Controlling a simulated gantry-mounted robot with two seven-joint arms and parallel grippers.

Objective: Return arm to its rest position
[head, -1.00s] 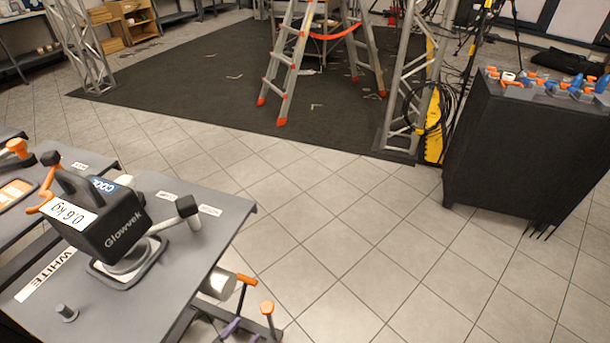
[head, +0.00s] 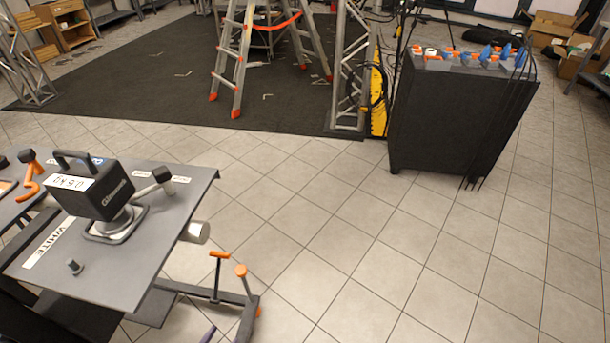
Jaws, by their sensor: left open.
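My left gripper (head: 223,336) shows only as purple fingertips at the bottom edge of the head view. The fingertips stand apart with nothing seen between them. The rest of this gripper and its arm are cut off by the frame. It is low in the picture, over the floor to the right of the grey table (head: 120,275). My right gripper is not in view.
On the table stand a black Glowvek box (head: 100,190) and a small grey peg (head: 74,266). Orange-topped handles (head: 218,255) rise beside it. A dark cabinet (head: 440,125) stands at the right. A ladder (head: 238,60) stands on the black mat. Tiled floor between is clear.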

